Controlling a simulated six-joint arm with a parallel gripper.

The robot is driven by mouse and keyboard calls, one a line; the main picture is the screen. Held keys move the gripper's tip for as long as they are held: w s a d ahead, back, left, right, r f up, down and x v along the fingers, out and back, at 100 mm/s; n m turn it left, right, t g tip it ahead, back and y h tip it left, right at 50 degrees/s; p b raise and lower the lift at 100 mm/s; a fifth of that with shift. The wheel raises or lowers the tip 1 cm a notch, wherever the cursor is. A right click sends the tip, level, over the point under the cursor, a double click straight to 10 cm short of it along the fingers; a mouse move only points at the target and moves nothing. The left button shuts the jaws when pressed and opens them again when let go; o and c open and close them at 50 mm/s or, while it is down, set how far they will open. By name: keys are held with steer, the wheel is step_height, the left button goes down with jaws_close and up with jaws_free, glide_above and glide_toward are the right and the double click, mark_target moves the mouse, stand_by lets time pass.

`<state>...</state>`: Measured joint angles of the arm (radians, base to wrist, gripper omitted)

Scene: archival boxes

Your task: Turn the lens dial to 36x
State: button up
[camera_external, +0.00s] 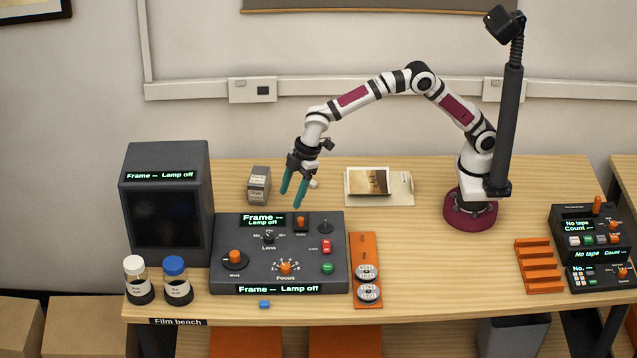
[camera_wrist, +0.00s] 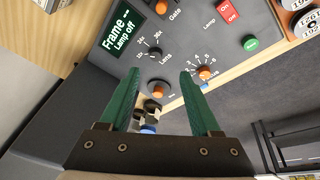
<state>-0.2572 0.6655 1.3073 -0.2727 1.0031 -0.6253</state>
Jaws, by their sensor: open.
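The lens dial (camera_external: 268,238) is a small black knob with a light pointer mark, on the upper left part of the dark grey control panel (camera_external: 335,283). In the wrist view the lens dial (camera_wrist: 155,53) shows just beyond the fingertips, with small scale marks around it; which mark it points at is too small to tell. My gripper (camera_external: 291,199) has teal fingers, is open and empty, and hangs above the back edge of the panel, apart from the dial. In the wrist view its fingers (camera_wrist: 160,73) are spread wide.
An orange focus knob (camera_external: 285,268), an orange wind knob (camera_external: 235,256), a gate knob (camera_external: 300,222) and a red lamp switch (camera_external: 327,246) surround the dial. A dark monitor (camera_external: 165,160) stands left. An orange rack with reels (camera_external: 365,240) lies right of the panel.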

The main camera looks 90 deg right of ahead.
steer(key=d+r+m, duration=0.1)
steer(key=r+m, duration=0.1)
steer(key=y, duration=0.1)
glide_toward(270, 236)
steer(key=shift+t, duration=0.4)
steer(key=x, duration=0.8)
steer(key=shift+s+f, duration=0.2)
steer(key=shift+f, duration=0.1)
jaws_close()
